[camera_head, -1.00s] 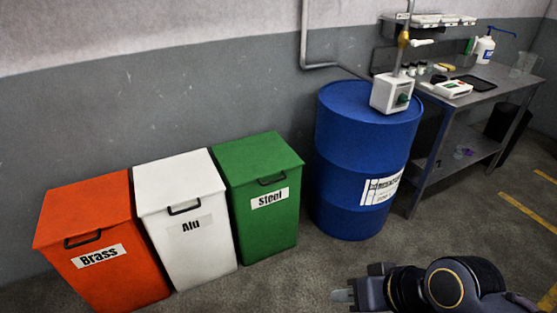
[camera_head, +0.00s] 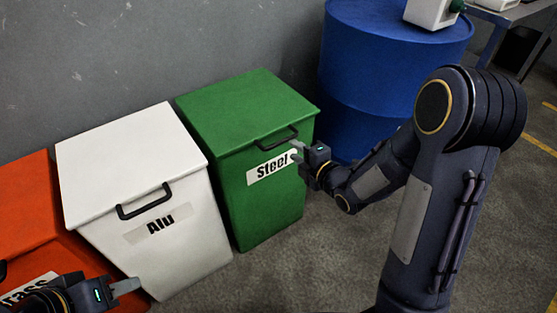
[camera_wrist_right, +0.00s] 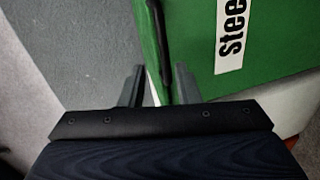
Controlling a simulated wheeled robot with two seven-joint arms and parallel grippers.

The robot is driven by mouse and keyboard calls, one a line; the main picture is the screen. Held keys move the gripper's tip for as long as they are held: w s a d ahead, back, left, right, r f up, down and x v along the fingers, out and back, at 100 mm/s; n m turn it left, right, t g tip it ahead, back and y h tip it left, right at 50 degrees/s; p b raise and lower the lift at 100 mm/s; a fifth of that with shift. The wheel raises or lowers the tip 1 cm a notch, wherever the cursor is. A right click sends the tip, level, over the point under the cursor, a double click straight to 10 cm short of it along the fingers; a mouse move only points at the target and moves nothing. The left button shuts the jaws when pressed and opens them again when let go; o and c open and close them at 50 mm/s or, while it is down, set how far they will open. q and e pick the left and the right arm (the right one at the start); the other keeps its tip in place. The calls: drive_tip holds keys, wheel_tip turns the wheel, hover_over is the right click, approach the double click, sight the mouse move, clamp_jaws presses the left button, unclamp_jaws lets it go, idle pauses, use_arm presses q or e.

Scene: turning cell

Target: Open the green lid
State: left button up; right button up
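The green bin labelled Steel (camera_head: 262,200) stands in the middle of the head view. Its green lid (camera_head: 240,108) is down, with a black handle (camera_head: 277,139) at its front edge. My right gripper (camera_head: 297,150) is at the front of this bin, close to the right end of the handle. In the right wrist view its two fingers (camera_wrist_right: 158,88) are apart, with the black handle (camera_wrist_right: 159,40) running toward the gap between them. Contact cannot be told. My left gripper (camera_head: 126,287) is low at the left, in front of the white bin; its finger opening is unclear.
A white bin labelled Alu (camera_head: 190,245) stands left of the green one, and an orange bin (camera_head: 40,245) further left. A blue drum (camera_head: 365,95) stands behind right. A metal table (camera_head: 510,15) is at the top right. Floor in front is free.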

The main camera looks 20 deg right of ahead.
sight(280, 144)
drive_tip(key=shift+n+y, duration=0.4)
drive_tip(key=shift+n, duration=0.1)
drive_tip(key=x, duration=0.8)
drive_tip(key=shift+a+f+b, duration=0.35)
drive_tip(key=shift+c, duration=0.4)
clamp_jaws()
